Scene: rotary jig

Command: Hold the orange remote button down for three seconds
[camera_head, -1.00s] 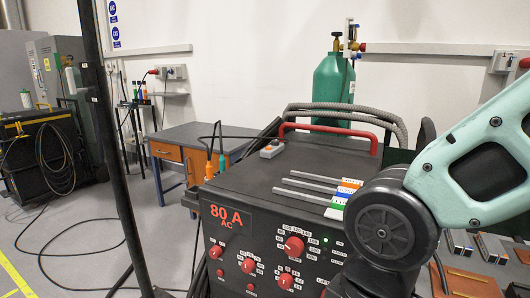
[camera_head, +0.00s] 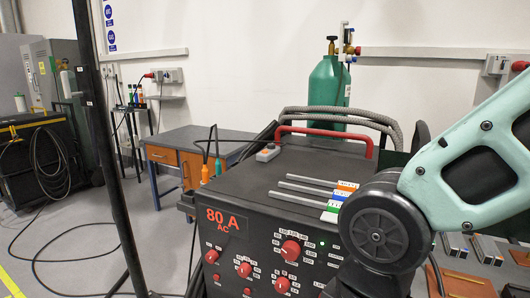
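A small grey box (camera_head: 268,153) sits on the back of the black welding machine's top (camera_head: 252,177), near the red handle (camera_head: 328,130). It may be the remote; no orange button can be made out clearly on it now. My arm fills the right side of the head view, in front of the machine's right part. My gripper is not in this view, so its place relative to the box does not show.
Several grey rods with coloured tags (camera_head: 343,188) lie on the machine top. A dark upright post (camera_head: 108,150) stands at left. A green cylinder (camera_head: 328,90) stands behind.

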